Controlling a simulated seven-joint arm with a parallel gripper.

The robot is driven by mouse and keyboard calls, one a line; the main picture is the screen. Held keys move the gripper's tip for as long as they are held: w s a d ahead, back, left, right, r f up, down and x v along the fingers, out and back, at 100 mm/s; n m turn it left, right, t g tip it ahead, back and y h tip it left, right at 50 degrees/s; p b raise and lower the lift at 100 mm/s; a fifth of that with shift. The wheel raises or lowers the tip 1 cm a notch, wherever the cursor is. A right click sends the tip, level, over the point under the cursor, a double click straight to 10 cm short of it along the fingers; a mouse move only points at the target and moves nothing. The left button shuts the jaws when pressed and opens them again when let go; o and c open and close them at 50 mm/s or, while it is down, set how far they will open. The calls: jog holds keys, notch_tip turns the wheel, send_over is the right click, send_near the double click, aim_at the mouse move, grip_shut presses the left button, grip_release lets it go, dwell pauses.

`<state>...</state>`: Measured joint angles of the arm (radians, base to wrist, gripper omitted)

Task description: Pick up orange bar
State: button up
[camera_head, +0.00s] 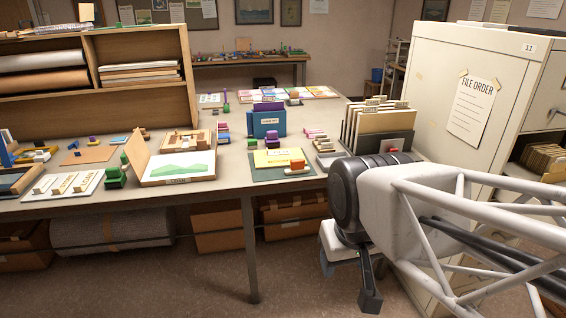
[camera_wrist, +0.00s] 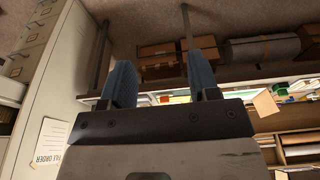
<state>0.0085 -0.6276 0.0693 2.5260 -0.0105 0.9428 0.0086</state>
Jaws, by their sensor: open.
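An orange bar (camera_head: 297,171) lies near the front edge of the table, on the right part of a yellow and dark sheet. A small orange-red block shows right at its back, touching or on it; I cannot tell which. My gripper (camera_head: 348,280) is open and empty, in front of the table's edge and below its top, to the right of and nearer than the bar. In the wrist view my gripper (camera_wrist: 160,62) shows two blue fingers spread apart with nothing between them.
A blue box (camera_head: 266,124) stands behind the sheet. A file rack (camera_head: 378,125) stands to the right, beside a tall cabinet (camera_head: 470,100). Boxes (camera_head: 218,228) sit under the table (camera_head: 225,180).

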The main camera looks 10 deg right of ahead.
jog(key=w+d+r+n, duration=0.1)
jog(key=w+r+n, duration=0.15)
jog(key=w, duration=0.55)
jog(key=w+r+n, duration=0.2)
jog(key=w+r, duration=0.1)
jog(key=w, duration=0.6)
jog(key=n+g, duration=0.3)
jog(key=n, duration=1.1)
send_over(298, 160)
jog(key=f, duration=1.8)
jog(key=shift+s+a, duration=0.15)
jog(key=shift+s, duration=0.1)
jog(key=shift+w+f, duration=0.35)
jog(key=shift+f, duration=0.05)
jog(key=shift+f, duration=1.3)
jog(key=shift+f, duration=0.15)
